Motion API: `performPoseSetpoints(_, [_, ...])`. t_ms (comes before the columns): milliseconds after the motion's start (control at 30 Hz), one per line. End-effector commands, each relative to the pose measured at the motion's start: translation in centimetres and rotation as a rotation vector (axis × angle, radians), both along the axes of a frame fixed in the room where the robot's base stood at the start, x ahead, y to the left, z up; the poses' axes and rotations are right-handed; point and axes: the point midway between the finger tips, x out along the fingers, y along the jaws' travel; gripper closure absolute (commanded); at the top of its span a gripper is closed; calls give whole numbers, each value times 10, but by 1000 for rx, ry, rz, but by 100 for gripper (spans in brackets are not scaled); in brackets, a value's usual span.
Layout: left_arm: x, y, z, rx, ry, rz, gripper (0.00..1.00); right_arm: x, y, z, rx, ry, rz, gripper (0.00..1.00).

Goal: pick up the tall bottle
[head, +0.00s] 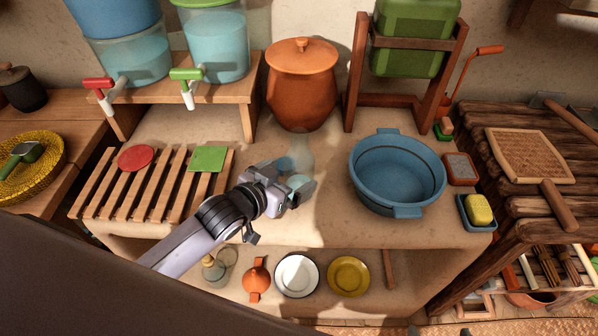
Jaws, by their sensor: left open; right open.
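A tall, clear bottle (301,153) stands on the clay counter, just beyond my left gripper and in front of the orange pot. It is pale and see-through, and its lower part is partly hidden by the gripper. My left gripper (300,188) is open, with its fingers at the near side of the bottle's lower part. I cannot tell whether they touch it or reach around it. My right gripper is not in view.
A lidded orange pot (302,85) stands behind the bottle. A blue basin (397,174) is to the right, and a slatted wooden rack (120,194) to the left. A shelf below holds a white plate (297,275) and a yellow plate (348,276). Counter in front of the basin is clear.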

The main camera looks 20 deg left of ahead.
Motion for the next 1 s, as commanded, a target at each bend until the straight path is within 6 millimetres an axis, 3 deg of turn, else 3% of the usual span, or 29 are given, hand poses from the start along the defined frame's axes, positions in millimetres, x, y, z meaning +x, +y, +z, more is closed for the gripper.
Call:
performPoseSetpoints(600, [55,-14,-16,-1,0,0,0,-1,1,-1,3,2,-1,0])
performPoseSetpoints(967, [61,-15,-18,-1,1,-1,0,-1,1,-2,3,2,-1,0])
performPoseSetpoints(1000, [61,-15,-18,-1,1,0,10,-1,1,-2,3,2,-1,0])
